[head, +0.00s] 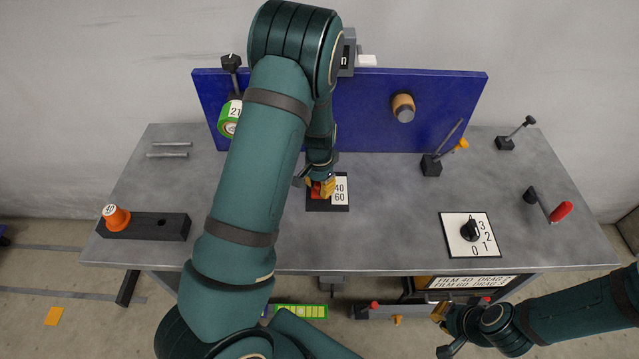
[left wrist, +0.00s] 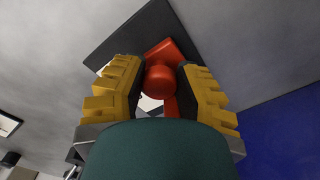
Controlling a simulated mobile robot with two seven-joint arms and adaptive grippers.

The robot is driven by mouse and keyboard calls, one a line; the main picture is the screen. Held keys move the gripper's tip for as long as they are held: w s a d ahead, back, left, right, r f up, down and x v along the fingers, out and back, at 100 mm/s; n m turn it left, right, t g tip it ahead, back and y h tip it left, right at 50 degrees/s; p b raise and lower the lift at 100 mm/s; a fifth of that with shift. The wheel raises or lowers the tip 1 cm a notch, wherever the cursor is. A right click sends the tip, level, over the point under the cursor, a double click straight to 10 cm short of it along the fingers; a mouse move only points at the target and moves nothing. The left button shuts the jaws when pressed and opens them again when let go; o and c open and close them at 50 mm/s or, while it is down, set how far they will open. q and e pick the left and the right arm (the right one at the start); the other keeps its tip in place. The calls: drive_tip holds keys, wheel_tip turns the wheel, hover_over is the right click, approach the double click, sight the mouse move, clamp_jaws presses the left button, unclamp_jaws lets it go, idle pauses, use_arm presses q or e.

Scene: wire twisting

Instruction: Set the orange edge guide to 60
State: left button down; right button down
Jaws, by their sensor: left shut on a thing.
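The orange edge guide (head: 316,190) sits on a small dark plate (head: 328,207) with a white scale marked 40 and 60 (head: 340,189). In the left wrist view the guide shows as an orange-red block with a round knob (left wrist: 161,82). My left gripper (head: 321,187) is over the plate, with its yellow fingers (left wrist: 160,88) on both sides of the knob, shut on it. The fingers and arm hide part of the guide, so I cannot tell which number it lines up with. My right gripper (head: 441,330) is in front of the table's edge, low at the right; its fingers are too small to read.
A blue panel (head: 440,100) stands along the back of the grey table (head: 400,230). A dial plate (head: 455,245) numbered 0 to 3 and a red-handled crank (head: 560,211) are at the right. A dark block with an orange spool (head: 116,217) is at the left.

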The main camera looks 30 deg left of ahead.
sight(319, 186)
use_arm(q)
drive_tip(key=c, duration=0.6)
unclamp_jaws()
drive_tip(key=shift+s+d+f, duration=0.15)
drive_tip(key=shift+s, duration=0.2)
drive_tip(key=shift+c, duration=0.2)
drive_tip(key=shift+w, duration=0.1)
drive_tip(key=shift+w+r, duration=0.1)
drive_tip(key=shift+r, duration=0.5)
wheel_tip(319, 186, up, 11)
